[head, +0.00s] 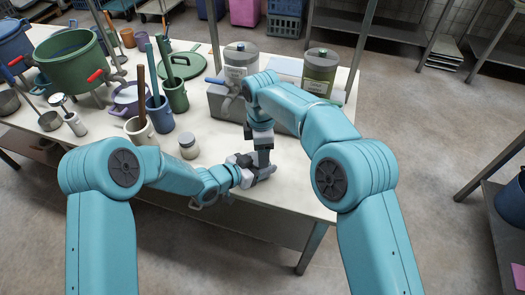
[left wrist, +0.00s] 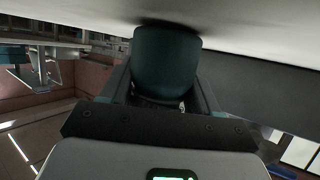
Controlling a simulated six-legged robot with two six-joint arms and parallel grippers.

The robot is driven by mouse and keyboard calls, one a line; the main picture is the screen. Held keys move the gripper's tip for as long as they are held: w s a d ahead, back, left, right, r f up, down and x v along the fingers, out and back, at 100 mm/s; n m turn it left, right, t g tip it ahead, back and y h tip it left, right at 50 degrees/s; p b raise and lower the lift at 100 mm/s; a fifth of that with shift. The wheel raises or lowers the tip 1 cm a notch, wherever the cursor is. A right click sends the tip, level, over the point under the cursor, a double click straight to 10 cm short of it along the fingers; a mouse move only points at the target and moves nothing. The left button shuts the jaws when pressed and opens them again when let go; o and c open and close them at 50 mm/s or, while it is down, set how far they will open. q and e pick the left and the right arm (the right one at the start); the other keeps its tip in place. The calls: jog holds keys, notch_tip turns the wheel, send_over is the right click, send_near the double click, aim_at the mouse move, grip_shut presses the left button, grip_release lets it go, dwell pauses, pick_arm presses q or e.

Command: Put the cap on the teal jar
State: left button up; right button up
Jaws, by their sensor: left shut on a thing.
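In the left wrist view, the teal jar (left wrist: 167,62) is a dark teal rounded body between the fingers of my left gripper (left wrist: 160,92), which is shut on it. The jar is close to the white tabletop. In the head view, my left gripper (head: 246,177) is low over the front of the table, and I cannot make out the jar there. My right gripper (head: 263,158) points down right beside the left one; its fingers are too small and overlapped to read. I cannot make out the cap in either view.
On the white table (head: 225,147) stand a small pale jar with a grey lid (head: 188,146), a white mug (head: 139,130), a blue mug (head: 160,115) and a green pot (head: 70,62). The table's front edge is close below my grippers.

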pick_arm(q)
jog(key=shift+d, duration=0.1)
pick_arm(e)
jog(key=shift+w, duration=0.1)
jog(key=c, duration=0.7)
pick_arm(q)
jog(key=shift+s, duration=0.1)
pick_arm(e)
jog(key=shift+r, duration=0.1)
pick_arm(q)
jog(key=shift+f, duration=0.1)
pick_arm(e)
jog(key=shift+f, duration=0.2)
jog(key=shift+f, duration=0.2)
jog(key=shift+f, duration=0.4)
jog(key=shift+r, duration=2.05)
